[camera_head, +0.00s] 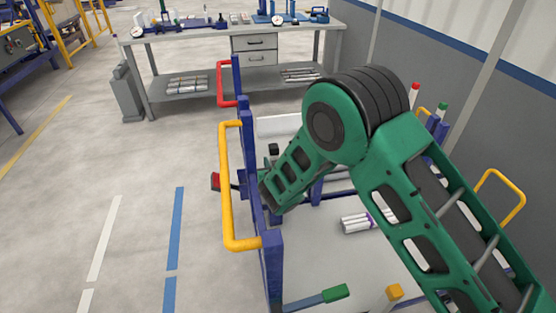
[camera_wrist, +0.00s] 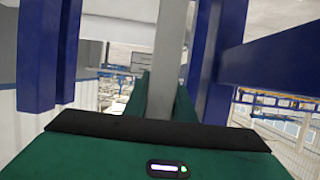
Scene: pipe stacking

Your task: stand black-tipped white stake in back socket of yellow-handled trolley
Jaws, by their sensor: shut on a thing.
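The yellow-handled trolley stands at the middle of the head view, with a yellow handle (camera_head: 227,185) on the left side of its blue frame (camera_head: 271,265). My green arm reaches down to that frame. In the wrist view, my gripper (camera_wrist: 163,95) is shut on a pale stake (camera_wrist: 170,55) that runs upright between the green fingers. The stake's tip is out of the wrist view. Blue posts (camera_wrist: 224,50) stand on both sides of it. In the head view, a small black end (camera_head: 274,149) shows just above my wrist; I cannot tell if it is the stake's tip. The back socket is not clearly seen.
A red handle (camera_head: 221,85) is on another blue frame behind. A grey workbench (camera_head: 170,65) stands at the back. A bundle of white pipes (camera_head: 357,222) lies on the trolley bed. Another yellow handle (camera_head: 505,190) is at the right by the wall.

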